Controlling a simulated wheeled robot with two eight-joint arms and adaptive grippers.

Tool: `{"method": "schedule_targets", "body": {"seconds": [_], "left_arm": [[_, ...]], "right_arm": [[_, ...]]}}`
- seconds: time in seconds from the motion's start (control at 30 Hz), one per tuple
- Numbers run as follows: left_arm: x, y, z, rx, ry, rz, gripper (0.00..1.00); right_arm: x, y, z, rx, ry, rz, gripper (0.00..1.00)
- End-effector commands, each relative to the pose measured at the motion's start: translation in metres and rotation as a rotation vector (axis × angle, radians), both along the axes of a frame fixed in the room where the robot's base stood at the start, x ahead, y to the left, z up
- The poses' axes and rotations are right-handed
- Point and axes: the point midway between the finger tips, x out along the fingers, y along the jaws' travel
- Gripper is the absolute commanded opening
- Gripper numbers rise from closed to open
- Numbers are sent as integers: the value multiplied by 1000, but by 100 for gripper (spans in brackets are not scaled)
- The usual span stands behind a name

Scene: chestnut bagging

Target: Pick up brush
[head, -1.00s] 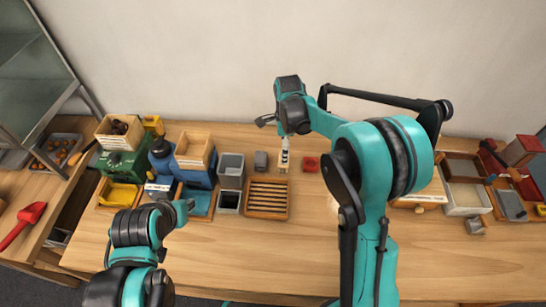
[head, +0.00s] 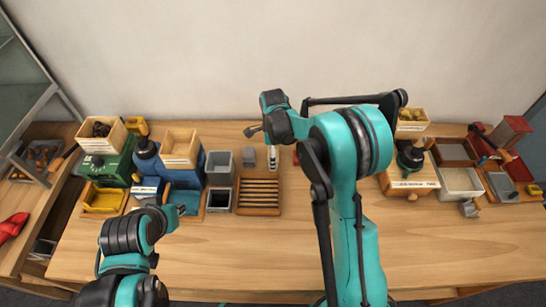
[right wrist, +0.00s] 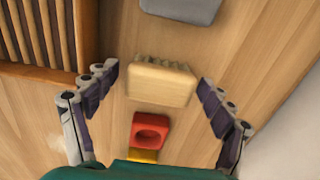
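The brush (right wrist: 160,82) is a pale wooden block with a row of short bristles along one edge. It lies on the table in the right wrist view. My right gripper (right wrist: 158,83) is open, with one finger on each side of the brush and gaps on both sides. In the head view the right gripper (head: 272,156) points down behind the slatted tray and mostly hides the brush. My left gripper (head: 178,210) is at the left, over the front of the blue machine's area; its fingers are too small to judge.
A red block with a round hole (right wrist: 150,132) and a yellow piece (right wrist: 142,155) lie close to the brush. A grey block (head: 248,156) is on its other side. The slatted wooden tray (head: 258,213) stands in front. The table's front middle is clear.

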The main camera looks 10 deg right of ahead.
Motion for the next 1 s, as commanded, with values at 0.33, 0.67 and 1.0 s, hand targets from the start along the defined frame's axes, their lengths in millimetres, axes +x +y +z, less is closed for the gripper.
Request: {"method": "schedule_targets", "body": {"seconds": [0.33, 0.67, 1.0], "left_arm": [[0, 0, 0, 0, 0, 0, 22], [0, 0, 4, 0, 0, 0, 22], [0, 0, 23, 0, 0, 0, 22]], "right_arm": [[0, 0, 0, 0, 0, 0, 30], [0, 0, 11, 0, 0, 0, 30], [-7, -29, 61, 0, 0, -6, 30]]}}
